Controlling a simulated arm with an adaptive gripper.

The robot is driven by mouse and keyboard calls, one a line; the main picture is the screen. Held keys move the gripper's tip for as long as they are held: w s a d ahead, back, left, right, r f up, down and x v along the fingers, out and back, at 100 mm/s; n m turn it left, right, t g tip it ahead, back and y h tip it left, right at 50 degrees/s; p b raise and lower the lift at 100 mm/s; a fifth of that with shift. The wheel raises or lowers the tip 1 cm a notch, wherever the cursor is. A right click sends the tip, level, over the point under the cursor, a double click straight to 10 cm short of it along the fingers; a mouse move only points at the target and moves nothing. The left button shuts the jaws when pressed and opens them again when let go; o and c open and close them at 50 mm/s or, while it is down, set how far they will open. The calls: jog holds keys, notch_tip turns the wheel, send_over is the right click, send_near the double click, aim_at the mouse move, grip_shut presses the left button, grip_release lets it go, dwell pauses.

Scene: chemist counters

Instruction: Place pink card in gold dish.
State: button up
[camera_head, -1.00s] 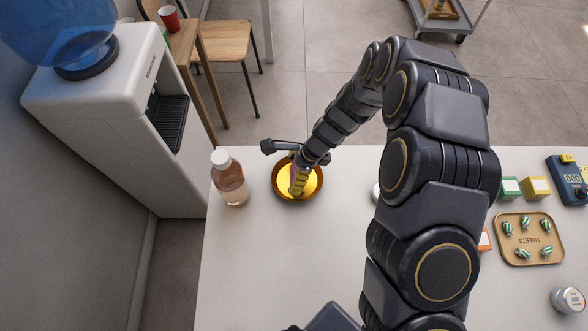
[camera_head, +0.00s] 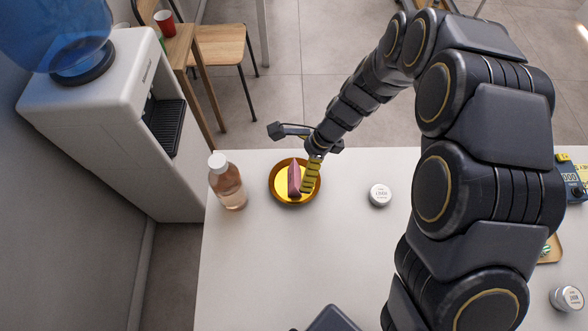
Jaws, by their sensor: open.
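The gold dish (camera_head: 282,198) stands on the white counter near its far left part. The pink card (camera_head: 294,180) is within the dish's rim and shows as a narrow pink shape, apparently standing on edge or tilted. My gripper (camera_head: 308,182) is over the right side of the dish, just right of the card, with its yellow finger pads showing. It is open. I cannot tell whether a finger still touches the card.
A bottle of pinkish liquid (camera_head: 227,183) with a white cap stands just left of the dish. A small round white tin (camera_head: 380,195) lies to the right, and another tin (camera_head: 566,299) is at the lower right. A sweets tray (camera_head: 551,252) is mostly hidden behind my arm. The front left counter is clear.

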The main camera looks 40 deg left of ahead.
jog(key=shift+v, duration=2.75)
jog(key=shift+d, duration=0.1)
jog(key=s+d+r+n+t+h, duration=0.1)
jog(key=d+r+n, duration=0.2)
jog(key=d+r, duration=0.45)
jog(key=d+r+n, duration=0.2)
jog(key=d+r, duration=0.3)
jog(key=d, duration=0.5)
jog(key=s+d+r+n+h, duration=0.2)
jog(key=s+d+r+n, duration=0.2)
jog(key=s+d, duration=0.8)
jog(key=shift+d, duration=1.25)
